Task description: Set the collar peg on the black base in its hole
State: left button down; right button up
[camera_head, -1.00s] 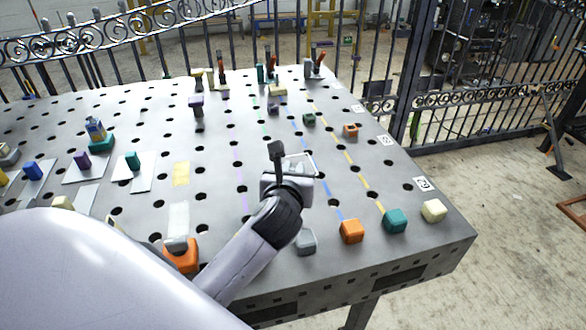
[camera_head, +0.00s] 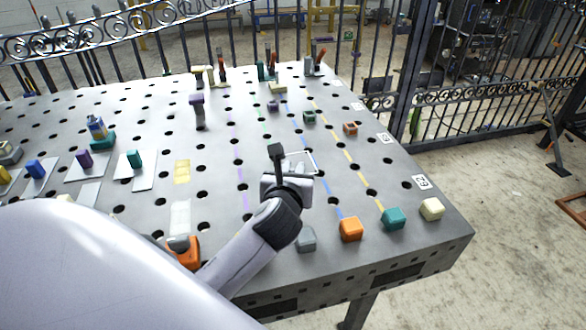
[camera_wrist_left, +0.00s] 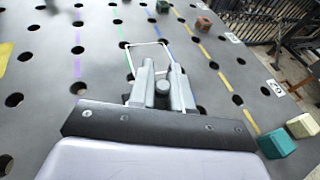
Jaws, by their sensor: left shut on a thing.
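My left gripper (camera_head: 288,183) is low over the right middle part of the grey holed table, its arm coming in from the lower left. In the left wrist view its fingers (camera_wrist_left: 162,88) are shut on a small grey round-topped piece (camera_wrist_left: 162,89). I take this to be the collar peg; its lower part is hidden, so I cannot tell whether it touches the table or a hole. A white square outline (camera_wrist_left: 150,46) lies on the table just beyond the fingertips. No black base shows clearly. My right gripper is not in view.
Grey, orange (camera_head: 351,228), teal (camera_head: 393,217) and cream (camera_head: 431,208) blocks line the right front edge. Small pegs on white plates (camera_head: 144,178) are at left. Coloured lines run between the holes. An iron fence is behind.

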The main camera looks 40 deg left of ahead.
pick_arm(q)
jog(key=shift+f, duration=0.15)
jog(key=shift+f, duration=0.35)
jog(key=shift+f, duration=1.55)
dwell(0.5)
jog(key=c, duration=1)
grip_release()
jog(key=shift+f, duration=0.1)
jog(key=shift+v, duration=3.6)
